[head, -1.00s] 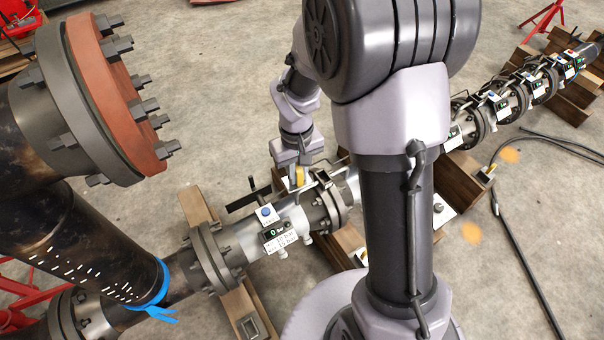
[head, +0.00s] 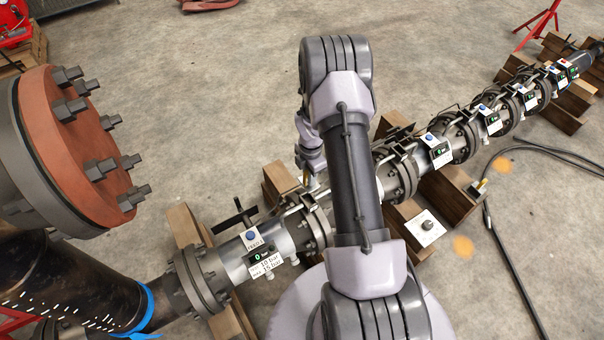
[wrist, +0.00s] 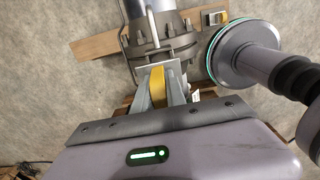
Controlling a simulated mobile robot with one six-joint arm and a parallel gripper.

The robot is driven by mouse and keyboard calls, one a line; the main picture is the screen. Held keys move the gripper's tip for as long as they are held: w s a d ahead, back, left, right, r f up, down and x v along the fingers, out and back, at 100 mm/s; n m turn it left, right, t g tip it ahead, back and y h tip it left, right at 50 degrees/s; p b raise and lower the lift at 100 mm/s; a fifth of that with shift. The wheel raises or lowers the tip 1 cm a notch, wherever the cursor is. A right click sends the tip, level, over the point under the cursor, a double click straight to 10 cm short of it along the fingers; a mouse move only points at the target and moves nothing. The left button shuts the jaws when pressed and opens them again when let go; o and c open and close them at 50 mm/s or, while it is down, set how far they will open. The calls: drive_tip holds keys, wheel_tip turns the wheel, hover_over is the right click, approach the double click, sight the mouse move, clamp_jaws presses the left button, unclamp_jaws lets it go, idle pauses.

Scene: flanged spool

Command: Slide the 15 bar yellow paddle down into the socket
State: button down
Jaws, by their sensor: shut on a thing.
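My gripper (wrist: 158,92) is shut on a yellow paddle (wrist: 157,84), which stands between the two fingers in the wrist view. In the head view, a bit of the yellow paddle (head: 307,179) shows under my wrist, close to a pipe flange joint. In the wrist view, a bolted flange joint (wrist: 166,48) lies just beyond the fingertips. The paddle's lower end is hidden, so I cannot tell whether it touches anything. I cannot make out the socket clearly or read a rating on the paddle.
A pipe spool (head: 285,240) carries a 0 bar display and a 10 bar/15 bar label. More flanged spools with displays (head: 437,150) run to the upper right. A white plate with a knob (head: 427,227) lies on timber. Black hoses (head: 515,265) lie at right.

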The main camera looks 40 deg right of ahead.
drive_tip(key=b, duration=0.7)
hover_over(308, 203)
wheel_tip(308, 203, down, 10)
drive_tip(key=shift+s+f, duration=0.1)
drive_tip(key=c, duration=1.3)
unclamp_jaws()
wheel_tip(308, 203, up, 18)
drive_tip(key=p, duration=0.6)
drive_tip(key=shift+f, duration=0.15)
